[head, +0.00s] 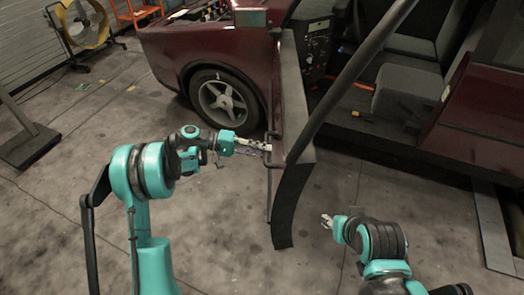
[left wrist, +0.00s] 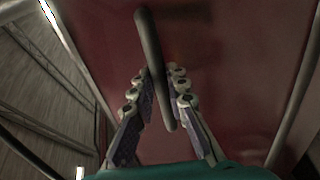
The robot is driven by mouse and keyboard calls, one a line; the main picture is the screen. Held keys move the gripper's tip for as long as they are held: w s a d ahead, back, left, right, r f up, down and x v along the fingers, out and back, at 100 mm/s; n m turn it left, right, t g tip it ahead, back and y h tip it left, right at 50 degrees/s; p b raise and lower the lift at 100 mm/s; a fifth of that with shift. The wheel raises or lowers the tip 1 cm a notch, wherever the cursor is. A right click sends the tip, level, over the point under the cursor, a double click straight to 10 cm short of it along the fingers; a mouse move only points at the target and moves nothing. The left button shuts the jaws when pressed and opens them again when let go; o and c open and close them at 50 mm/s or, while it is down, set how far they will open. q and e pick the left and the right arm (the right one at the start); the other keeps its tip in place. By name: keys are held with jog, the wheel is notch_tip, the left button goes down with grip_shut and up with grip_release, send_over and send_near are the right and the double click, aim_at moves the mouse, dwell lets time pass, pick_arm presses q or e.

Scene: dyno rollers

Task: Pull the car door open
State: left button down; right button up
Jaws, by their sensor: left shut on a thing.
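The dark red car door (head: 292,100) stands swung out from the car body, seen nearly edge-on in the head view. Its dark bar handle (left wrist: 150,45) runs between my left fingers in the left wrist view, in front of the red door panel. My left gripper (head: 264,147) is shut on this handle from the left side of the door; it also shows in the left wrist view (left wrist: 158,92). My right gripper (head: 326,221) is to the right of the door's lower end, apart from it and near no object. Its fingers are too small to judge.
The dark red car (head: 205,45) stands behind, with its front wheel (head: 222,100) left of the door. The cabin with a grey seat (head: 408,92) shows through the doorway. A yellow fan (head: 83,24) stands far left. The concrete floor in front is mostly clear.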

pick_arm(q)
jog(key=shift+w+f, duration=0.15)
jog(key=c, duration=1.6)
grip_release()
jog(key=shift+o, duration=0.5)
jog(key=shift+w+d+f, duration=0.1)
jog(key=shift+w+f, duration=0.05)
jog(key=shift+w, duration=0.1)
jog(key=v, duration=1.2)
jog(key=shift+s, duration=0.2)
